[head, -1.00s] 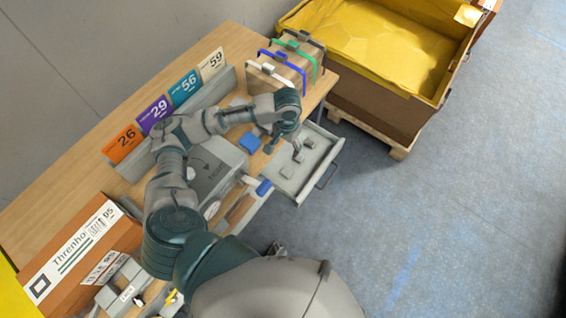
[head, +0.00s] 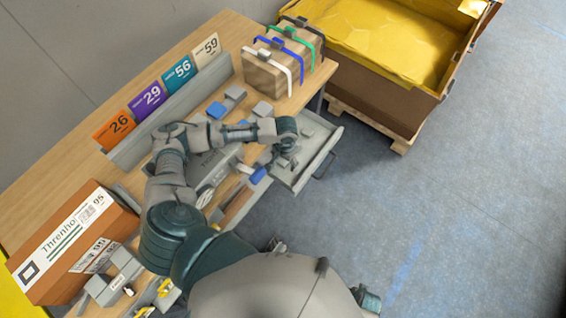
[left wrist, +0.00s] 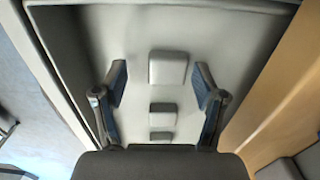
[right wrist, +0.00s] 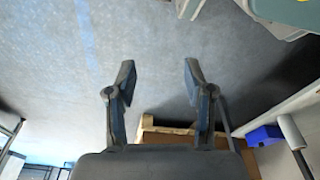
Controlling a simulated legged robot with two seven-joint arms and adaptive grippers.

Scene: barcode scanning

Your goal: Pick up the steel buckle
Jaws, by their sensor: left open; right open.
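Several plain grey blocks lie in a line in the pulled-out grey tray (head: 326,150), and the left wrist view shows the largest grey block (left wrist: 168,67) ahead of two smaller ones. I cannot tell for sure which piece is the steel buckle. My left gripper (left wrist: 161,78) is open and empty above the tray, its fingers on either side of the row of blocks. In the head view my left wrist hides part of the tray. My right gripper (right wrist: 159,72) is open and empty, over the floor.
A wooden box with coloured straps (head: 270,77) stands at the table's far end. Numbered cards (head: 150,98) line a grey rail. A labelled brown box (head: 75,240) is at near left. A yellow-lined crate (head: 380,105) stands beyond the table. Open floor lies right.

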